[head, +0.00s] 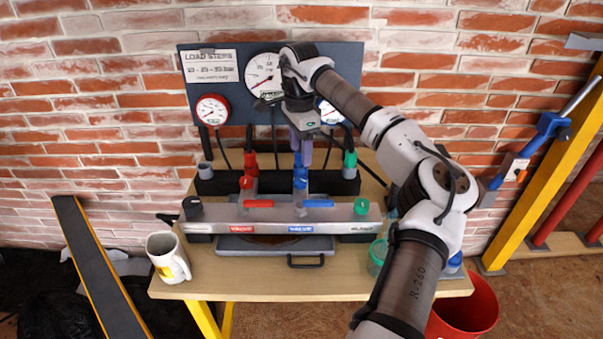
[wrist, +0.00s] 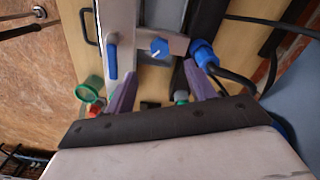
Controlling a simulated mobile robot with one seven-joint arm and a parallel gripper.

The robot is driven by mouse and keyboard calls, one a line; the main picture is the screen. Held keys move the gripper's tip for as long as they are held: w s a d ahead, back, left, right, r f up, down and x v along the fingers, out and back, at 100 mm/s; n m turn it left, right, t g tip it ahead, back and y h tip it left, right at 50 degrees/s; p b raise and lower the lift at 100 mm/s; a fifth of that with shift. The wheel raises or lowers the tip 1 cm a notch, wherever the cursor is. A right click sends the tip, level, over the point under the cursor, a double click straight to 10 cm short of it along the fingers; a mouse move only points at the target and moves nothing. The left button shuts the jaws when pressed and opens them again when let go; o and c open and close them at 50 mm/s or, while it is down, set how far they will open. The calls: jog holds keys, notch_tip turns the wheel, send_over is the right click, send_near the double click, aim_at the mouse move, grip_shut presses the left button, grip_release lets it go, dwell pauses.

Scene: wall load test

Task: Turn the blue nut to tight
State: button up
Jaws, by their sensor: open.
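The nut lies just beyond the fingertips and appears untouched. A blue hose connector (wrist: 203,52) is close to one fingertip.
The gauge board (head: 228,95) stands behind. A mug (head: 166,258) is front left; a green glass (head: 377,257) front right.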

aim_at(301, 179)
notch_tip(301, 179, down, 9)
jog(key=shift+s+r+p, duration=0.1)
jog(key=shift+p, duration=0.65)
jog(key=c, duration=1)
jog(key=shift+m, duration=0.4)
jog(key=m+b, duration=0.2)
jog(key=m, duration=0.2)
jog(key=shift+d, duration=0.1)
jog(key=m+b, duration=0.1)
jog(key=m, duration=0.3)
jog(key=shift+m, duration=0.7)
